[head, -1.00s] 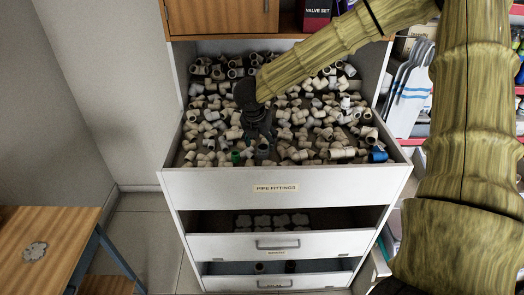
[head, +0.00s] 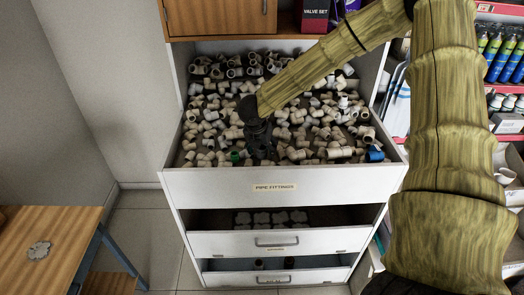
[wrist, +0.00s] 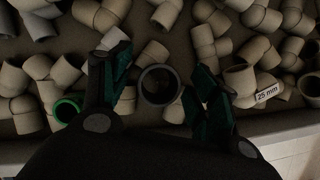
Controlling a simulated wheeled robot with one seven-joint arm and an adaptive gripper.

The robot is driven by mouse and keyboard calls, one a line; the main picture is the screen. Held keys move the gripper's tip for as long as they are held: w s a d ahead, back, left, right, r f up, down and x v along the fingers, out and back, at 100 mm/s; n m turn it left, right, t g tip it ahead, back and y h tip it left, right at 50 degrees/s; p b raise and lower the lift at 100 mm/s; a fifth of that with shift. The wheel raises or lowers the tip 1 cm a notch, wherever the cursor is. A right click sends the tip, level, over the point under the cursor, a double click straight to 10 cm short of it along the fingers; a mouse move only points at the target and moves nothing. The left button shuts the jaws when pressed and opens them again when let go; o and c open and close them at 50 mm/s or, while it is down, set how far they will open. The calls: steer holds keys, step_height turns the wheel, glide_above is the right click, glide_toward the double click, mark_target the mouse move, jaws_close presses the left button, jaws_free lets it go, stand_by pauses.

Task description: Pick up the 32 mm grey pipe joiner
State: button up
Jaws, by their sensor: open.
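The grey pipe joiner (wrist: 160,85) shows in the wrist view as a dark grey ring, seen end-on with its opening towards the camera. My gripper (wrist: 158,92) is open, with one green-padded finger on each side of the joiner. I see gaps between the joiner and both fingers. In the head view my gripper (head: 261,153) points down into the front of the open top drawer and hides most or all of the joiner. No size marking is readable on the joiner.
Many beige fittings fill the drawer (head: 230,185); some lie close around the fingers. A green-ended fitting (wrist: 67,108) is left of the left finger, and a "25 mm" tagged fitting (wrist: 240,82) is to the right. A blue-ended fitting (head: 375,155) lies at the drawer's right front. The drawer's front wall is close.

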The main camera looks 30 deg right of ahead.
steer(key=c, duration=0.9)
steer(key=shift+c, duration=0.2)
steer(key=shift+r, duration=0.1)
